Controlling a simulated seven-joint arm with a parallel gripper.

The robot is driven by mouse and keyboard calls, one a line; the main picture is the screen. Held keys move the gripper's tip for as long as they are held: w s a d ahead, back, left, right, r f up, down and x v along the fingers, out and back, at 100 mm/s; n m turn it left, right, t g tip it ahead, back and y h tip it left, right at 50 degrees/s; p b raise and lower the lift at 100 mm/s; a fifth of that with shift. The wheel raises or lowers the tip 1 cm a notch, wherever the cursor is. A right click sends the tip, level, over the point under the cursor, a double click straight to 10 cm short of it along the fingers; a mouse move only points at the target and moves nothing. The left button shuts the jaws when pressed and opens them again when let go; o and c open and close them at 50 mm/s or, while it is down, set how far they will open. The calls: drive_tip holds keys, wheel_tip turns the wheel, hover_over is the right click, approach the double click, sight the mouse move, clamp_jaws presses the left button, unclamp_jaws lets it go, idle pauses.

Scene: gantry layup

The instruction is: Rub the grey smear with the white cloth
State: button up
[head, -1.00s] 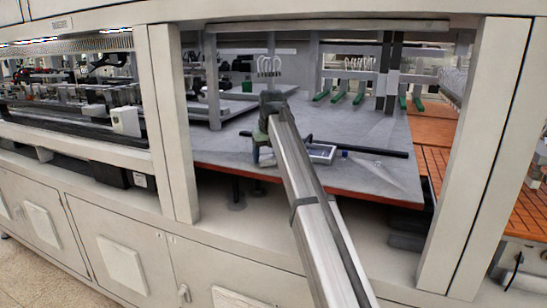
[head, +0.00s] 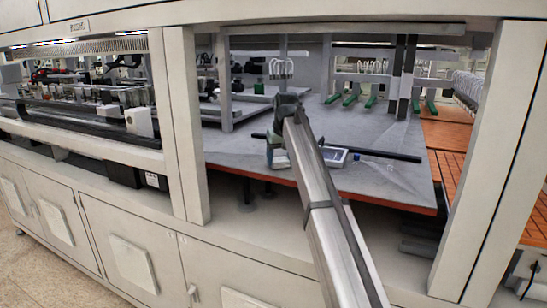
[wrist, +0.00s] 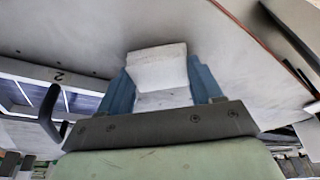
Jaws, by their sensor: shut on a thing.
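My gripper (wrist: 162,84) shows its two blue fingers in the wrist view, shut on the white cloth (wrist: 157,67). The cloth looks like a small folded white pad between the fingertips. It is over the grey table top (wrist: 95,30); I cannot tell whether it touches the surface. In the head view my gripper (head: 278,155) is low over the front part of the grey table top (head: 240,152), largely hidden behind my arm. I cannot make out the grey smear in either view.
A shallow tray (head: 335,155) is just right of my gripper, with a small blue item (head: 356,157) beside it. Frame posts (head: 188,125) bound the opening. The table's right part is mostly clear.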

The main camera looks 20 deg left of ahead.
sight(266, 163)
drive_tip(key=shift+d, duration=3.15)
drive_tip(key=shift+a, duration=5.6)
wheel_tip(266, 163, up, 8)
drive_tip(key=shift+d, duration=0.2)
